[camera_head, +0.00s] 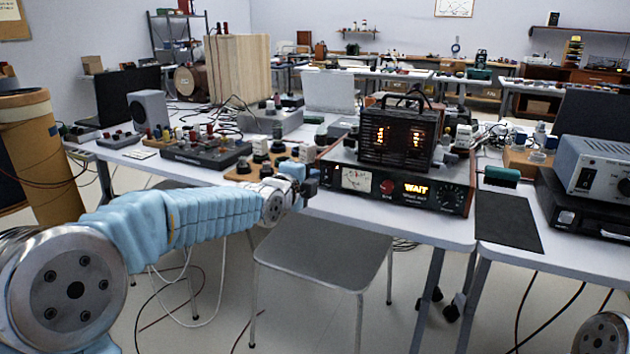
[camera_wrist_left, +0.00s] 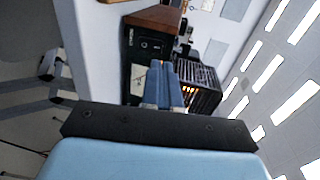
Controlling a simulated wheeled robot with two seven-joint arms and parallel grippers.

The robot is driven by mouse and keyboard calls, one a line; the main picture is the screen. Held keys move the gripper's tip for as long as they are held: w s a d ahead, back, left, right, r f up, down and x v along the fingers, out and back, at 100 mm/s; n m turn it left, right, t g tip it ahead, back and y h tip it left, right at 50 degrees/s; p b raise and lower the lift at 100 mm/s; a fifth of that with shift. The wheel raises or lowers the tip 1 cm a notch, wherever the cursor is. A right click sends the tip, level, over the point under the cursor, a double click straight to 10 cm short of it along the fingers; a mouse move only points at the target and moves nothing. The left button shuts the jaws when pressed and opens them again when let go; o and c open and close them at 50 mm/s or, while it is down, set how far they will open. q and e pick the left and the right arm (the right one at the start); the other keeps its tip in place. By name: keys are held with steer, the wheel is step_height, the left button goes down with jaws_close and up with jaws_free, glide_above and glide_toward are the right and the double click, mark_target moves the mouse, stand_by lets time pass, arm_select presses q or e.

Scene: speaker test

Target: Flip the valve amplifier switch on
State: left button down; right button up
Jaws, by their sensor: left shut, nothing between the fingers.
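The valve amplifier (camera_head: 395,190) stands at the front edge of the middle table, with a wooden case, a cream meter (camera_head: 357,180), a red button, a lit "WAIT" display (camera_head: 416,189) and a dark knob. A black cage with glowing tubes (camera_head: 398,138) is on top. My left gripper (camera_head: 309,186) is at the left end of its front panel. In the left wrist view the shut, empty blue fingers (camera_wrist_left: 164,72) overlap the panel (camera_wrist_left: 133,62). A small switch-like part (camera_wrist_left: 144,45) shows beside them; its position is unclear, as is contact. My right gripper is out of view.
A grey stool (camera_head: 325,255) stands below the amplifier. A wooden board with knobs (camera_head: 243,172) and a dark device (camera_head: 205,153) lie left of the amplifier. A black mat (camera_head: 507,222) and a grey instrument (camera_head: 592,167) are on the right table.

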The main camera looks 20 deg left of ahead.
arm_select(q)
steer(key=s+a+r+p, duration=0.1)
steer(key=s+r+p, duration=0.1)
steer(key=s, duration=0.5)
steer(key=shift+r+p, duration=0.4)
steer(key=shift+r, duration=0.35)
steer(key=shift+w+a, duration=0.1)
steer(key=s+d+f+n+g, duration=0.2)
steer(key=s+f+n+g, duration=0.15)
steer(key=f, duration=0.95)
steer(key=s+d+f+n+g, duration=0.15)
steer(key=f+n, duration=0.25)
steer(key=f, duration=0.8)
steer(key=s+d+f+n+g, duration=0.2)
steer(key=s+f+n+g, duration=0.15)
steer(key=f, duration=0.95)
steer(key=s+d+f+n+g, duration=0.2)
steer(key=s+f+n, duration=0.3)
steer(key=s+f, duration=0.3)
steer(key=s+d+f+n+g+h, duration=0.1)
steer(key=s+d+f+n+g, duration=0.2)
steer(key=s+f, duration=0.5)
steer(key=s+n+g, duration=0.1)
steer(key=s+n, duration=0.1)
steer(key=s, duration=0.2)
steer(key=shift+s+n+g, duration=0.35)
steer(key=shift+n, duration=0.05)
